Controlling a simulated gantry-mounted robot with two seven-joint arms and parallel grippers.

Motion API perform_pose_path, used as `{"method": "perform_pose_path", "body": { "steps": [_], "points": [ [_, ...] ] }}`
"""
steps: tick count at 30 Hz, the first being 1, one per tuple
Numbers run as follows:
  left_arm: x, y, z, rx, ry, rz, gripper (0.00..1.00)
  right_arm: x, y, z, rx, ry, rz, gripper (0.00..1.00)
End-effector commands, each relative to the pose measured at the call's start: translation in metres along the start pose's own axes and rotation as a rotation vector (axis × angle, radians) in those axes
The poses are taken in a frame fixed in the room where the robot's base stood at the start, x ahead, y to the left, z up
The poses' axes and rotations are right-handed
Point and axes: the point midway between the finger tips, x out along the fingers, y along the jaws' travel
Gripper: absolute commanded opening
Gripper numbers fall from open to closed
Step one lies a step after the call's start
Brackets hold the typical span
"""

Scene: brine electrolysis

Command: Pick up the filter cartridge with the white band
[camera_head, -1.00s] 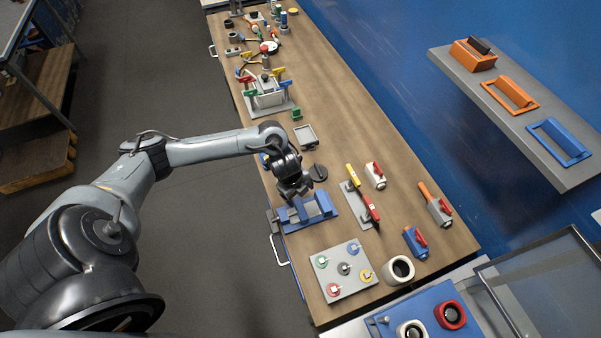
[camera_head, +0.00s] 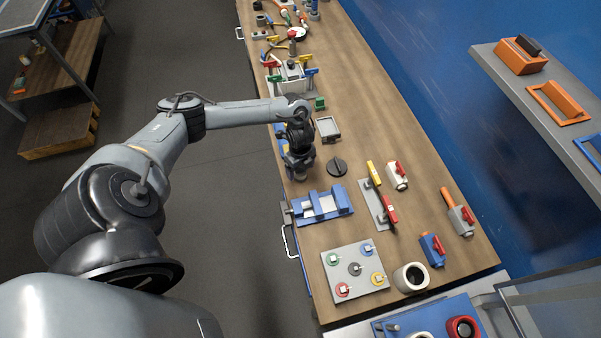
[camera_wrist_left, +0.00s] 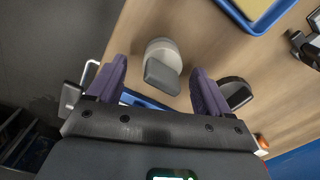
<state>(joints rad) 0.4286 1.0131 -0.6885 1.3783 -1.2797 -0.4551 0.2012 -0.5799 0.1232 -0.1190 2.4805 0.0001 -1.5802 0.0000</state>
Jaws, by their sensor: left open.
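A round pale piece with a white side and a grey bar handle on top (camera_wrist_left: 168,48) stands on the bench in the left wrist view. It looks like the white-banded cartridge. My left gripper (camera_wrist_left: 159,70) is open, with its purple fingers on either side of this piece in the picture; contact cannot be told. In the head view my left gripper (camera_head: 299,172) hangs over the bench's near edge and mostly hides the piece. A similar black round piece with a bar handle (camera_head: 337,167) lies just to its right; it also shows in the wrist view (camera_wrist_left: 236,92). My right gripper is not in view.
A blue clamp-like fixture (camera_head: 322,206) sits just in front of the gripper. A grey tray (camera_head: 328,128) lies behind. A grey plate with coloured discs (camera_head: 355,269), a white ring (camera_head: 411,278) and red-handled valves (camera_head: 398,176) stand to the right and front.

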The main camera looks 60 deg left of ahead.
Motion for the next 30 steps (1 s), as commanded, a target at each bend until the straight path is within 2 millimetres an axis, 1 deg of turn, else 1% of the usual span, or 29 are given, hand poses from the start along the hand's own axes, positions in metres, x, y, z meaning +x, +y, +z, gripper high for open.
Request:
{"method": "perform_pose_path", "body": {
  "steps": [3,7,11,17,20,30],
  "points": [
    [0.017,-0.002,0.002,-0.003,0.0,0.002,0.8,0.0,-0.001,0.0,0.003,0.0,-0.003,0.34],
    [0.03,-0.002,0.002,-0.001,0.0,0.001,0.8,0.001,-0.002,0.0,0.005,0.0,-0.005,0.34],
    [0.035,-0.002,0.002,0.0,-0.001,0.0,0.8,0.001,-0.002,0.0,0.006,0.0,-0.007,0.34],
    [0.035,-0.002,0.002,0.0,-0.001,-0.001,0.8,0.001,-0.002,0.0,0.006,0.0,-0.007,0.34],
    [0.035,-0.002,0.002,0.0,-0.001,0.0,0.66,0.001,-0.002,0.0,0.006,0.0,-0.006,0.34],
    [0.035,-0.002,0.002,0.0,-0.001,-0.001,0.14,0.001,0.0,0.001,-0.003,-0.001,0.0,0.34]
  ]
}}
